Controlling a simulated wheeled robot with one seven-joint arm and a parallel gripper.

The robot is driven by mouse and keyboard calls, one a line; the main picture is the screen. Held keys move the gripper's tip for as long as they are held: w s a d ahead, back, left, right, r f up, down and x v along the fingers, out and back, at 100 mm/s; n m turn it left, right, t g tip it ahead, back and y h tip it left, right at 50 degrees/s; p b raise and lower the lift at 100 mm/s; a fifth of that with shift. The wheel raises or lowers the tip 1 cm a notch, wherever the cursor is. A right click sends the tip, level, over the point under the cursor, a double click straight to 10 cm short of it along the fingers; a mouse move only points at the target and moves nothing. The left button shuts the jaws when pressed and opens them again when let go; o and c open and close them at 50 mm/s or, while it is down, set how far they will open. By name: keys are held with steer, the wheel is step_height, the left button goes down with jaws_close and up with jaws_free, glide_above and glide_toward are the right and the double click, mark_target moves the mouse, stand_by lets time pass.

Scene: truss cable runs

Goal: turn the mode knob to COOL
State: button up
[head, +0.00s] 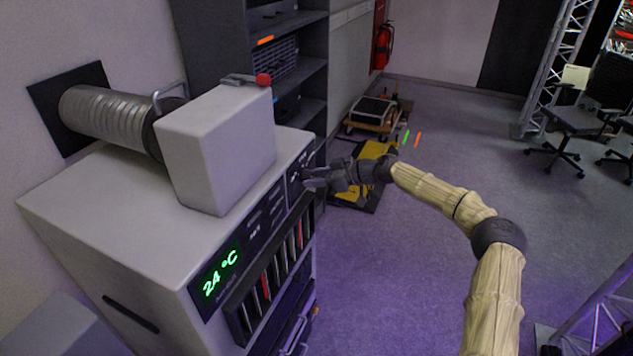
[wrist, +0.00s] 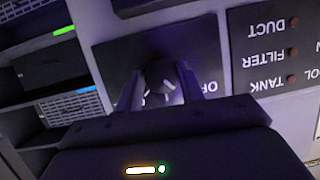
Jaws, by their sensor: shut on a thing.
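The dark round mode knob (wrist: 160,76) sits on a black panel in the wrist view, which shows the panel upside down. My gripper (wrist: 159,88) is shut on the knob, with one finger on each side of it. Part of a label, "OF", shows just right of the fingers. The other mode labels and the knob's pointer cannot be read clearly. In the head view my gripper (head: 308,180) reaches from the right to the far end of the front panel of the white unit (head: 120,215). The knob is too small or hidden there.
A green 24 °C display (head: 220,272) is at the panel's near end. A DUCT, FILTER and TANK panel (wrist: 268,52) with dark red lamps adjoins the knob panel. A dark shelf (head: 290,70) stands beyond the unit. Open floor (head: 400,270) lies to its right.

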steer(key=shift+w+f+m+g+y+b, duration=0.1)
steer(key=shift+m+g+y+b, duration=0.8)
steer(key=shift+m, duration=1.4)
steer(key=shift+f+m+g+y+b, duration=0.1)
steer(key=shift+m+g+y+b, duration=0.7)
steer(key=shift+m, duration=1.5)
steer(key=shift+w+f+m+g+y+b, duration=0.1)
steer(key=shift+m+g+y+b, duration=0.4)
steer(key=shift+m+y+b, duration=1.3)
steer(key=shift+s+m+h+p, duration=0.1)
steer(key=shift+m+h+p, duration=0.35)
steer(key=shift+m+h, duration=0.15)
steer(key=o, duration=1)
steer(key=shift+d, duration=0.1)
